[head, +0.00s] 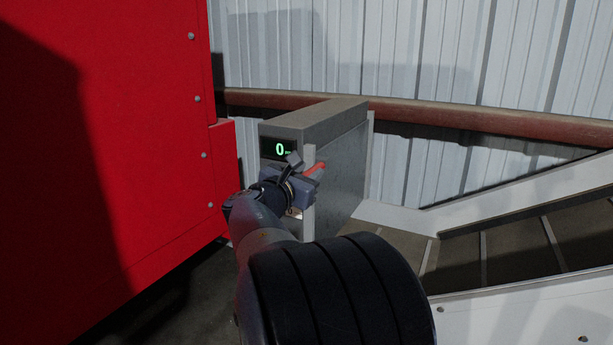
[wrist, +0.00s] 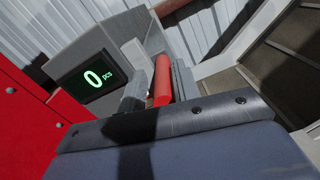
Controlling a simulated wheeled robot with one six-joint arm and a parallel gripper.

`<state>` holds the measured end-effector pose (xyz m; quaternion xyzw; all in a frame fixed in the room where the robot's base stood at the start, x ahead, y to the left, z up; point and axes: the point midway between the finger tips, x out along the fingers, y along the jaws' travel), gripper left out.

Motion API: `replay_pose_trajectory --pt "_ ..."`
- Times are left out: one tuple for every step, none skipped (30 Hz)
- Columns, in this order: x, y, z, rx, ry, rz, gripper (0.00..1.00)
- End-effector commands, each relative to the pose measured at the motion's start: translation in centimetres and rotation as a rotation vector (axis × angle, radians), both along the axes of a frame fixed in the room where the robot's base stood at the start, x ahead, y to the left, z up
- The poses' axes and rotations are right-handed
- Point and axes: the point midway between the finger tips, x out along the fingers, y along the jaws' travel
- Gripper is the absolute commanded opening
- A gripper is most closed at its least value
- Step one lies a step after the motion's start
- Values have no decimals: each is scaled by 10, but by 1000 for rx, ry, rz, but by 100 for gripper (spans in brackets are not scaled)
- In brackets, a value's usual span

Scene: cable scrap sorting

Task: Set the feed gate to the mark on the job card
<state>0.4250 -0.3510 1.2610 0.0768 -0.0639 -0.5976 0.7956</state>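The red handle (head: 315,169) sticks out at the front of a grey metal housing (head: 340,165) beside the chute; I take it to be the feed gate's lever. It also shows in the wrist view (wrist: 162,82), upright in the picture. My gripper (head: 301,170) is at the handle. In the wrist view one grey finger (wrist: 134,92) is close to the handle's left side, and grey parts lie close on its right. Whether the fingers press on it is unclear. A display (head: 278,149) on the housing reads "0 pcs" in green in the wrist view (wrist: 93,77). No job card or scale mark is visible.
A large red panel (head: 100,150) stands close on the left. A sloping belt with cross bars (head: 515,250) and pale side rails (head: 530,185) runs on the right. A reddish pipe (head: 450,115) crosses the corrugated wall behind.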

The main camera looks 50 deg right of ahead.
Motion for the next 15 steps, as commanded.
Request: replay_pose_trajectory --pt "0 0 -1 3 2 1 36" --pt "0 0 -2 3 2 1 38" --pt "0 0 -2 3 3 1 41" --pt "0 0 -3 4 3 0 41" --pt "0 0 -3 4 3 0 41" --pt "0 0 -3 5 4 0 41" --pt "0 0 -4 5 4 0 41" --pt "0 0 -4 6 4 0 41" --pt "0 0 -4 6 5 0 41" --pt "0 0 -4 6 5 0 41" --pt "0 1 -5 7 5 2 41" --pt "0 3 -5 6 5 1 41" --pt "-1 6 -5 6 4 1 41" --pt "-2 9 -5 6 4 2 41" --pt "-3 14 -5 6 4 3 41"
